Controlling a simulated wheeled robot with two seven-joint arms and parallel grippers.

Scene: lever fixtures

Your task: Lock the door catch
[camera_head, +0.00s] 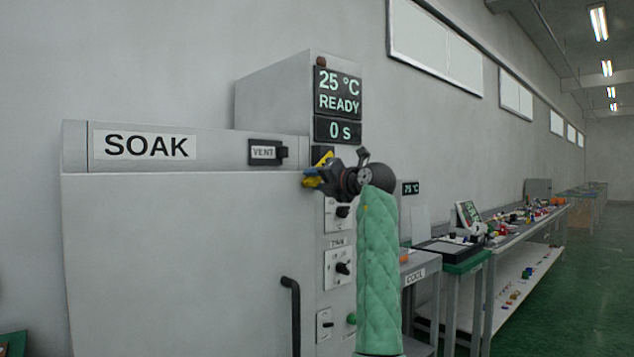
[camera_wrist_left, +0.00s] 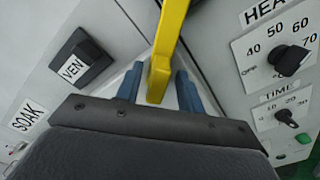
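The door catch is a yellow lever (camera_head: 323,158) at the upper right edge of the cabinet door (camera_head: 185,240), partly hidden behind my left gripper (camera_head: 311,178). In the left wrist view the yellow lever (camera_wrist_left: 171,35) comes down from the top edge and bends, its lower end lying between the two blue fingers of the gripper (camera_wrist_left: 158,84). Gaps show on both sides of the lever, so the gripper is open around it and not clamped. The door looks closed. My right gripper is not in view.
A black VENT slider (camera_head: 267,152) sits left of the catch, and it also shows in the left wrist view (camera_wrist_left: 82,60). Knobs (camera_head: 342,268) and a display (camera_head: 338,92) are on the right column. A black door handle (camera_head: 293,310) is below. Benches (camera_head: 520,222) stand at right.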

